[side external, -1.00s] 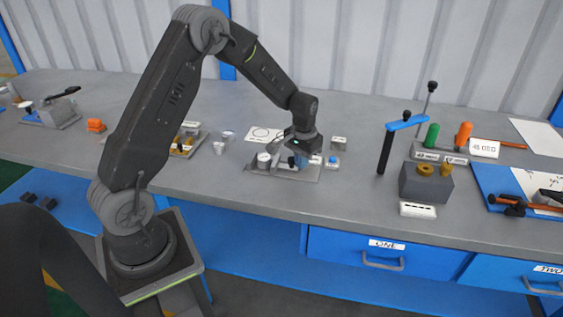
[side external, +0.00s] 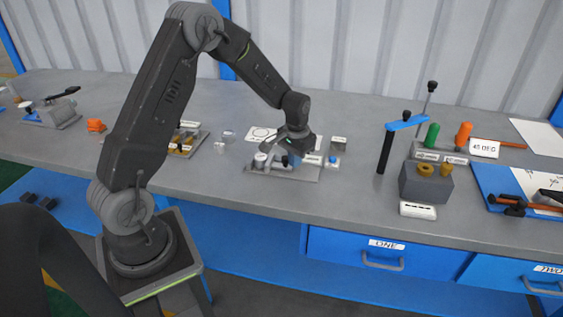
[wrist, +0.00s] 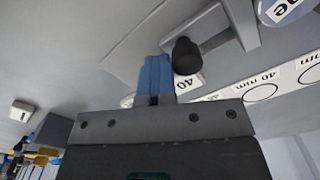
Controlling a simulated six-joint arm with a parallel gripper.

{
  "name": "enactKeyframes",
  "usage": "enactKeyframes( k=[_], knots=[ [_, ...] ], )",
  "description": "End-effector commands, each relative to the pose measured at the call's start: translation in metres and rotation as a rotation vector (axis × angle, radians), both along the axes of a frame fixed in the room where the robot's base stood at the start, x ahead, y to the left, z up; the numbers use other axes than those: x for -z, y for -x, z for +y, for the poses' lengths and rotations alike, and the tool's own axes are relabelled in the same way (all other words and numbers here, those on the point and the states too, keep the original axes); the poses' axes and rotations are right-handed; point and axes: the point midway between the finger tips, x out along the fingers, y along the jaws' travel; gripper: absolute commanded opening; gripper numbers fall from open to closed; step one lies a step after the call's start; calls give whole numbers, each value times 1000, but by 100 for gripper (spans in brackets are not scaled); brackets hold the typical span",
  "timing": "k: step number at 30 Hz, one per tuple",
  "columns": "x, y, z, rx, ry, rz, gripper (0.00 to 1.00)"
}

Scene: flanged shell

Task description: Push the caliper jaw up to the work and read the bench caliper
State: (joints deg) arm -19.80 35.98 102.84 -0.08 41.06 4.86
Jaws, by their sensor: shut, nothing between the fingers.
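The bench caliper (side external: 255,170) is a grey base with upright parts, standing on the bench in the middle of the side view. A grey jaw part (wrist: 242,22) of it shows at the top of the wrist view. A black knob (wrist: 186,55) stands on it, just right of my fingers. My gripper (wrist: 156,72) has blue fingers that are shut with nothing between them. They are low over the caliper, close beside the knob; I cannot tell if they touch it. My wrist hides part of the caliper in the side view (side external: 290,160). Its reading is not legible.
A paper with a circle (side external: 262,134) lies behind the caliper. A strip marked "40 mm" (wrist: 262,88) shows in the wrist view. To the right stand a blue-topped black post (side external: 385,150) and a grey block with brass pieces (side external: 425,186).

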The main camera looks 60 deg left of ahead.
Motion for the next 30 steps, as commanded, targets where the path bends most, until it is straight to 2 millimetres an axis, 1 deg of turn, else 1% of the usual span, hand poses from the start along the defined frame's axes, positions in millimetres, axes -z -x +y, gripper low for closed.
enactKeyframes(
  k=[11,25,30],
  knots=[
    [0,2,1,0,-1,4,0],
    [0,-3,-4,0,0,3,0],
    [-7,-4,-4,0,-1,1,0]
  ],
)
